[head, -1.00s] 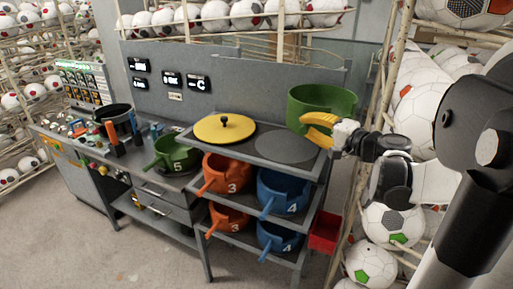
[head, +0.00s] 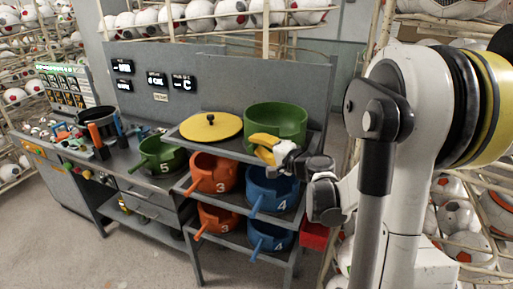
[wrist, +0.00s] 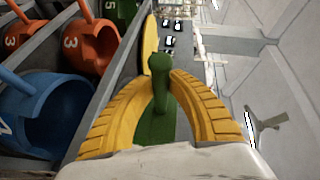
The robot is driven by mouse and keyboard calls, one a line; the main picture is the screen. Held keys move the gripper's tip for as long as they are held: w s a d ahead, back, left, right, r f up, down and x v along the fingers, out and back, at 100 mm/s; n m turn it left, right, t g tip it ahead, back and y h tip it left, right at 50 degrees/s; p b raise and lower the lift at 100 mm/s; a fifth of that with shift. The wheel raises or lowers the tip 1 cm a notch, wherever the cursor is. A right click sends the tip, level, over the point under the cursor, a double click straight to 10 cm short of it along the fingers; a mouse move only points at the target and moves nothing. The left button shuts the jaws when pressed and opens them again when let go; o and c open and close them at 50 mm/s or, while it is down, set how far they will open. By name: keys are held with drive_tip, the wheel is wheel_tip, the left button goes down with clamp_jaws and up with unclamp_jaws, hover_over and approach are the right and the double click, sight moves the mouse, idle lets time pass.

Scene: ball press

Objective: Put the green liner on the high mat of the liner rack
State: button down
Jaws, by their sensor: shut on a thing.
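The large green liner (head: 276,122) is upright over the right half of the liner rack's top shelf (head: 232,149). The yellow fingers of my gripper (head: 258,149) are shut on its handle. The wrist view shows the green handle (wrist: 160,85) between the two curved fingers (wrist: 160,70). The dark round high mat is hidden by the liner and my gripper. The liner's base looks at shelf level, but I cannot tell whether it touches the mat.
A yellow lid (head: 211,127) lies left of the liner. Orange liners (head: 212,172) and blue liners (head: 272,188) fill the lower shelves. Another green pot marked 5 (head: 162,158) stands on the bench. A red bin (head: 314,235) is at the rack's right side; ball racks stand at right.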

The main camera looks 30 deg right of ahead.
drive_tip(key=shift+f, duration=0.15)
drive_tip(key=c, duration=1.3)
unclamp_jaws()
drive_tip(key=shift+c, duration=0.2)
drive_tip(key=shift+s, duration=0.15)
drive_tip(key=v, duration=1.1)
drive_tip(key=s+a+f+n+g+y, duration=0.1)
drive_tip(key=s+a+n+g, duration=0.15)
drive_tip(key=a, duration=0.45)
drive_tip(key=s+a+f+n+g, duration=0.1)
drive_tip(key=a+f+n+g, duration=0.15)
drive_tip(key=a, duration=0.55)
drive_tip(key=s+a+f+n+g+h, duration=0.1)
drive_tip(key=s+a+n+g+h, duration=0.2)
drive_tip(key=s+n, duration=0.5)
drive_tip(key=s+a+g, duration=0.1)
drive_tip(key=s+a, duration=0.1)
drive_tip(key=s, duration=0.2)
drive_tip(key=shift+s+h+p, duration=0.4)
